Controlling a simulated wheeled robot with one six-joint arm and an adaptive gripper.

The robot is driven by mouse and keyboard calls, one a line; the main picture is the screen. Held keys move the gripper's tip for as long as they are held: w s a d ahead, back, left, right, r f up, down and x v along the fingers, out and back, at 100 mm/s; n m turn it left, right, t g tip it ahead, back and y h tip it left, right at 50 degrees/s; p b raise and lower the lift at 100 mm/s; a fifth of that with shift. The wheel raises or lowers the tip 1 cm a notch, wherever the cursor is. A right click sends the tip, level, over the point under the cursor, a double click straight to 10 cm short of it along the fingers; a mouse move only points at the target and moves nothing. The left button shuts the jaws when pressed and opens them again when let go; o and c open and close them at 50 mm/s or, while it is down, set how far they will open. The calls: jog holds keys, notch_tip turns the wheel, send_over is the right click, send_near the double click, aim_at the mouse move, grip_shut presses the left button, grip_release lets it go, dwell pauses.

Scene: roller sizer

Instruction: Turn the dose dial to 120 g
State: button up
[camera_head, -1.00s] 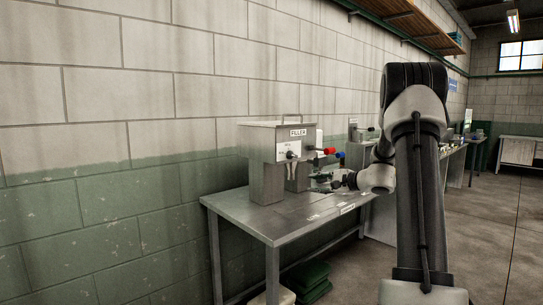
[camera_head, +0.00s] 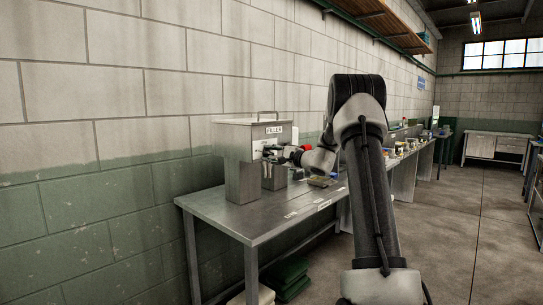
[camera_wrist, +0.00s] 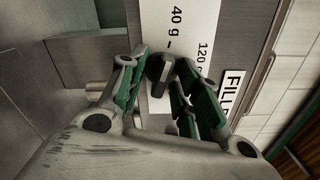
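The filler (camera_head: 232,150) is a grey metal box on legs on the bench, with a "FILLER" label. In the wrist view its white dial plate (camera_wrist: 180,25) shows the marks "40 g" and "120 g", turned sideways. The black dose dial (camera_wrist: 159,68) stands between my gripper's (camera_wrist: 160,62) two green-padded fingertips, one on each side. The fingers are partly spread, and I cannot tell whether they touch the dial. I cannot make out which mark the dial points to. In the head view my gripper (camera_head: 276,153) is at the filler's front and hides the dial.
A red knob (camera_head: 306,148) shows beside my wrist at the filler's right. The steel bench (camera_head: 245,217) has bare room in front of the filler. Other benches run along the wall behind my arm. Green folded cloths (camera_head: 288,277) lie under the bench.

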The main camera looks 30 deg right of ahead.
grip_shut()
jog(key=shift+m, duration=0.4)
jog(key=m, duration=0.5)
jog(key=shift+f+m, duration=0.1)
jog(key=shift+m, duration=0.2)
jog(key=m, duration=0.5)
jog(key=shift+s+a+f, duration=0.1)
jog(key=shift+a, duration=0.05)
jog(key=shift+m, duration=0.4)
grip_release()
